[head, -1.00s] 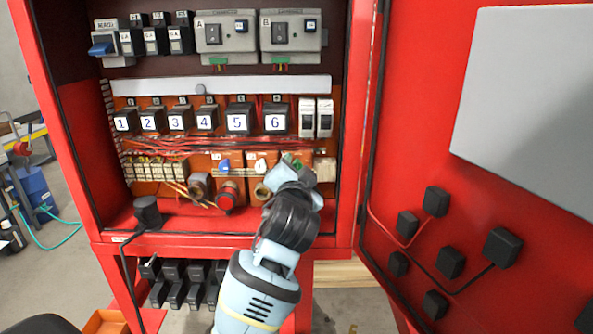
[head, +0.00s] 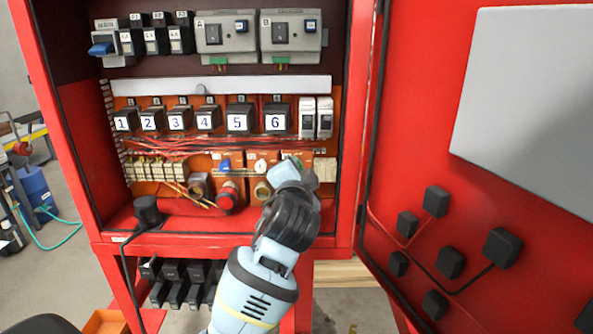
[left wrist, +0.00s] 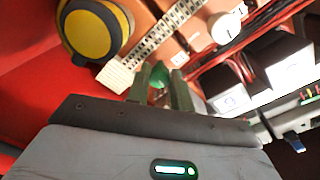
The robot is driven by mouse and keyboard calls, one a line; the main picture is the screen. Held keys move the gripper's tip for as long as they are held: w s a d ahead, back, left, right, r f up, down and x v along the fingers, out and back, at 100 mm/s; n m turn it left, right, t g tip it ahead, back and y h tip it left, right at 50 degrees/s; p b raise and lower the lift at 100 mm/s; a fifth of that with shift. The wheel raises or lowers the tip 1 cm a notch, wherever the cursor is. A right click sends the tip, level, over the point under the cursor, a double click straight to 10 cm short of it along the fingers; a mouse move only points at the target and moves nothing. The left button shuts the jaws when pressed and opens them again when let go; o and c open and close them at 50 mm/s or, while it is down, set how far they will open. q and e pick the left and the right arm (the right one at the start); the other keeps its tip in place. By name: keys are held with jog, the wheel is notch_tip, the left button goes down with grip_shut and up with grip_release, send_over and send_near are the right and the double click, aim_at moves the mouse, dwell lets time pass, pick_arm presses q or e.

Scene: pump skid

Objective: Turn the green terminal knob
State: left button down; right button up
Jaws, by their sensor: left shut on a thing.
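The green terminal knob (head: 297,163) is on the bottom row of the open red cabinet, right of a white knob (head: 261,166) and a blue knob (head: 224,166). My left gripper (head: 288,167) reaches up to it and hides most of it in the head view. In the left wrist view the green knob (left wrist: 160,75) sits between the two dark fingers of my left gripper (left wrist: 160,84), which is shut on it. The white knob also shows in the left wrist view (left wrist: 225,27). My right gripper is not in view.
A red button (head: 227,197) and a brass fitting (head: 262,191) stick out below the knobs. Numbered relays (head: 238,121) and red wires lie above. The open red door (head: 430,200) bounds the space on the right. A black plug (head: 148,211) stands on the lower left ledge.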

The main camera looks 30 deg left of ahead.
pick_arm(q)
jog(key=m, duration=0.4)
jog(key=shift+m, duration=0.3)
jog(key=m, duration=0.3)
jog(key=shift+m, duration=0.3)
jog(key=m, duration=0.4)
jog(key=shift+g, duration=0.3)
jog(key=shift+m+y, duration=0.3)
jog(key=shift+m, duration=1.2)
jog(key=c, duration=1.2)
grip_release()
jog(key=shift+c, duration=0.2)
jog(key=v, duration=0.7)
jog(key=shift+s+d, duration=0.25)
jog(key=shift+s, duration=0.1)
